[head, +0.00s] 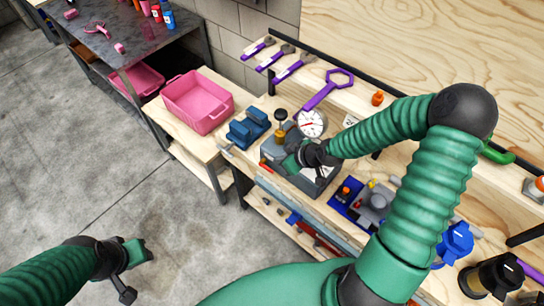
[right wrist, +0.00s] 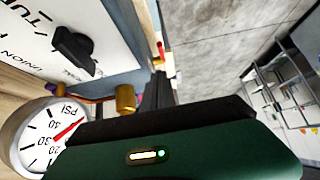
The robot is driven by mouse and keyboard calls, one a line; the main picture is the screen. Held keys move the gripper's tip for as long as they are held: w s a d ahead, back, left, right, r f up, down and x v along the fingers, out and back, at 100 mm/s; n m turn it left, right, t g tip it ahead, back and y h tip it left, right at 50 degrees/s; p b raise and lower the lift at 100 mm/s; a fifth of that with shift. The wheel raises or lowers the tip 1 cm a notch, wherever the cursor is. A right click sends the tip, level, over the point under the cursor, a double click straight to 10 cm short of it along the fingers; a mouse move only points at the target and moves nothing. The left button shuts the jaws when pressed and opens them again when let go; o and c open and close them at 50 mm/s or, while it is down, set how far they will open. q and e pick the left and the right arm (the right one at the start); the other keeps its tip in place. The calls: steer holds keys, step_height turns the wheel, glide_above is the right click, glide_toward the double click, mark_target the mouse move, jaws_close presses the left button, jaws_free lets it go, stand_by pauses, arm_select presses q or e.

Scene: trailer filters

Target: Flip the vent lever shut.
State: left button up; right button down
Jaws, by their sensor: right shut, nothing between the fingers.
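A grey box-like unit (head: 322,184) sits on the wooden bench in the head view, with a round dial gauge (head: 312,123) at its back. The gauge (right wrist: 40,135) also shows large in the right wrist view, marked PSI. Beside it there, a black lever-like knob (right wrist: 75,50) stands on a white lettered panel; I cannot tell whether it is the vent lever. My right gripper (head: 288,163) is shut and empty, over the left part of the unit, and hides some of it. Contact cannot be told. My left gripper (head: 138,252) hangs over the floor, away from the bench; its jaws are unclear.
A pink bin (head: 198,101) and a blue block-like fixture (head: 249,127) stand left of the unit. A blue tray (head: 345,199) with small parts lies to its right. Purple wrenches (head: 328,90) lie along the back. The grey floor at left is open.

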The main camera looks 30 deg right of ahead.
steer(key=s, duration=0.1)
steer(key=s+r, duration=0.1)
steer(key=s, duration=0.1)
steer(key=shift+s+d+r, duration=0.3)
steer(key=shift+d+r, duration=0.1)
steer(key=shift+d, duration=0.2)
